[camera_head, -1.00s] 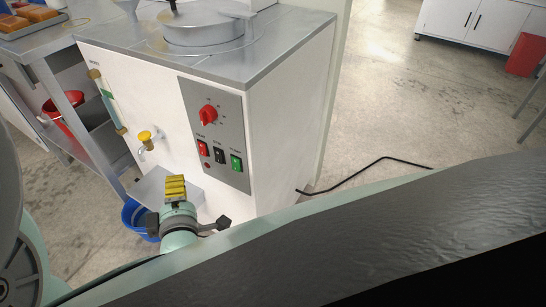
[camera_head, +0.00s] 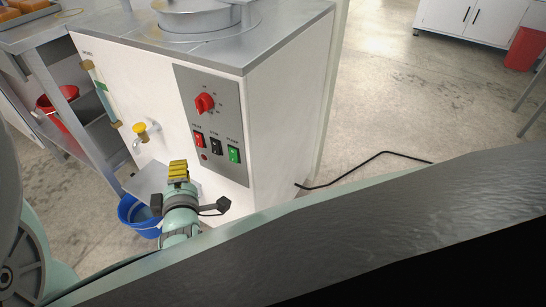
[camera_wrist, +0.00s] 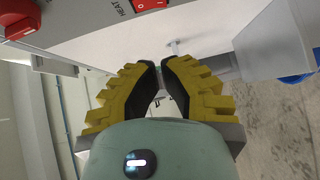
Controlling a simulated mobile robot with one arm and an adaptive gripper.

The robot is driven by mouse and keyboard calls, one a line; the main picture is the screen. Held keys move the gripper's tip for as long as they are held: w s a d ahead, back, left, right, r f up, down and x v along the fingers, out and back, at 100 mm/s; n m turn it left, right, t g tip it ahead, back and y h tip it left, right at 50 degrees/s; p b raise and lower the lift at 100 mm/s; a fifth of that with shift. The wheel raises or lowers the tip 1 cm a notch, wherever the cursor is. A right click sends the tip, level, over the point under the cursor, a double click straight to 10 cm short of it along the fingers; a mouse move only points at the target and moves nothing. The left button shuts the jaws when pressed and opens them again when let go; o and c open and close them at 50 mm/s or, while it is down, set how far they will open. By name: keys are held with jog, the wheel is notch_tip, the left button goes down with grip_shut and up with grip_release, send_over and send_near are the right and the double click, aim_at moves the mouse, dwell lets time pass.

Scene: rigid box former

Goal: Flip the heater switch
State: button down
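The grey control panel (camera_head: 222,122) is on the front of a white machine. Its red heater switch (camera_head: 199,141) sits at the left of the switch row, below a red knob (camera_head: 205,103). The switch, labelled HEAT, also shows at the top edge of the wrist view (camera_wrist: 150,4), partly cut off. My gripper (camera_head: 178,164) is below and left of the switch in the head view, apart from the panel. In the wrist view its yellow-and-black fingers (camera_wrist: 161,68) come together at the tips with nothing between them.
A black switch (camera_head: 216,147) and a green switch (camera_head: 234,155) sit right of the heater switch. A yellow-handled tap (camera_head: 140,131) juts from the machine at left. A blue bucket (camera_head: 138,213) stands below. A black cable (camera_head: 350,167) lies on the floor at right.

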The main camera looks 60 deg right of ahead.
aim_at(199, 140)
jog(key=shift+w+d+f+b, duration=0.15)
jog(key=shift+w+d+b, duration=0.2)
jog(key=shift+w+d, duration=0.7)
jog(key=shift+w+d+f+b, duration=0.25)
jog(key=shift+w+d, duration=0.25)
jog(key=shift+d, duration=0.95)
jog(key=shift+w+d+f+b, duration=0.1)
jog(key=shift+w+d+b, duration=0.3)
jog(key=shift+w+d, duration=0.65)
jog(key=shift+s+d, duration=0.25)
jog(key=shift+s, duration=0.05)
